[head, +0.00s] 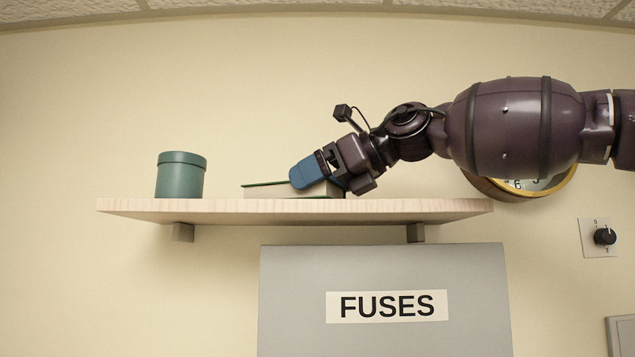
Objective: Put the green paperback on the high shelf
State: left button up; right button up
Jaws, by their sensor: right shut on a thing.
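The green paperback (268,190) lies flat at the middle of the high shelf (200,207), its green cover on top and its pale page edges facing me. It appears to rest on the shelf board. My right gripper (303,178) reaches in from the right and is shut on the paperback's right part, its blue fingertip over the near edge. My left gripper is not in view.
A green lidded canister (180,177) stands on the shelf's left part. A grey box labelled FUSES (385,275) is on the wall below. A round clock (530,188) hangs behind my right arm, and a dial switch (603,237) is at the right. The shelf between canister and book is clear.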

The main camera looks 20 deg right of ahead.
jog(key=shift+f, duration=0.1)
jog(key=o, duration=0.7)
jog(key=shift+c, duration=0.2)
jog(key=shift+s+d+r, duration=0.1)
jog(key=shift+r, duration=0.15)
jog(key=b+v, duration=0.1)
jog(key=v, duration=1)
jog(key=shift+s+d+b, duration=0.25)
jog(key=shift+b, duration=0.05)
